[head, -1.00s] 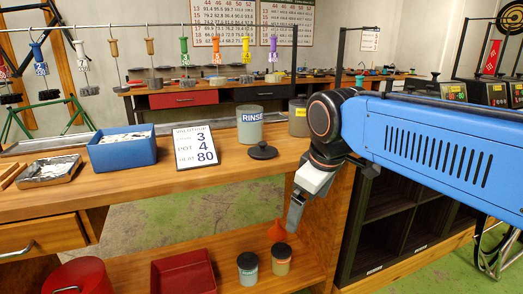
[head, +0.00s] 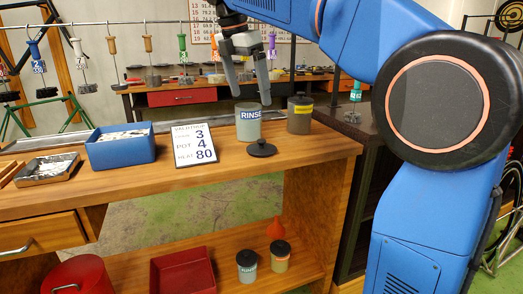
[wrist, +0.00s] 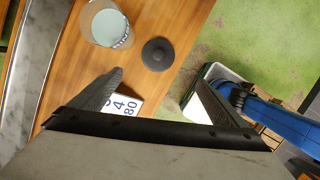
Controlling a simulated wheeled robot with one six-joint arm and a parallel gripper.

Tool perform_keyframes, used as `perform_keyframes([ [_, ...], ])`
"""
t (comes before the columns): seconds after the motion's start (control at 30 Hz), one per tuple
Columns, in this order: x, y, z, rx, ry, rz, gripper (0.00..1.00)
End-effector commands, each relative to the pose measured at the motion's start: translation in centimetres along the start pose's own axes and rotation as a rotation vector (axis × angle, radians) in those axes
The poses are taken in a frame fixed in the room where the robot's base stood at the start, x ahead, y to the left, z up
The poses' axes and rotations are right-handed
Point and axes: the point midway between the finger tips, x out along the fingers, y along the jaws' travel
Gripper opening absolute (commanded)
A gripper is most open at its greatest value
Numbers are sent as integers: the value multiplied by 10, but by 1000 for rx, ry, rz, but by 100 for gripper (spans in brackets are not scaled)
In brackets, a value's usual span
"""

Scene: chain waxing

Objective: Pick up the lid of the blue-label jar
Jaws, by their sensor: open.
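The blue-label RINSE jar (head: 248,132) stands open on the wooden bench. Its dark round lid (head: 262,150), with a knob on top, lies flat on the bench in front of it, apart from the jar. My gripper (head: 249,96) is open and empty, pointing down above the jar in the head view. In the wrist view my gripper (wrist: 160,80) has its fingers spread wide. There the lid (wrist: 158,54) shows just beyond the fingertips, between them sideways, and the jar (wrist: 108,25) is farther up and left, with pale contents.
A lidded yellow-label jar (head: 300,116) stands right of the open jar. A number card (head: 195,146) and a blue tray (head: 122,152) are to the left.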

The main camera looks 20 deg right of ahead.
Motion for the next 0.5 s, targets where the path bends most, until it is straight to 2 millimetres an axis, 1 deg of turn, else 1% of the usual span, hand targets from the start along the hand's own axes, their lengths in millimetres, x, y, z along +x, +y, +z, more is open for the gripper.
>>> perform_keyframes([
  [0.03, -3, 5, -1, -25, -2, -4, 96],
  [0.1, -5, 8, -1, -48, -5, -9, 96],
  [0.2, 0, 9, -1, -61, -6, -13, 96],
  [0.27, 7, 9, 0, -61, -6, -12, 96],
  [0.5, 50, 8, 0, -59, -5, -14, 96],
])
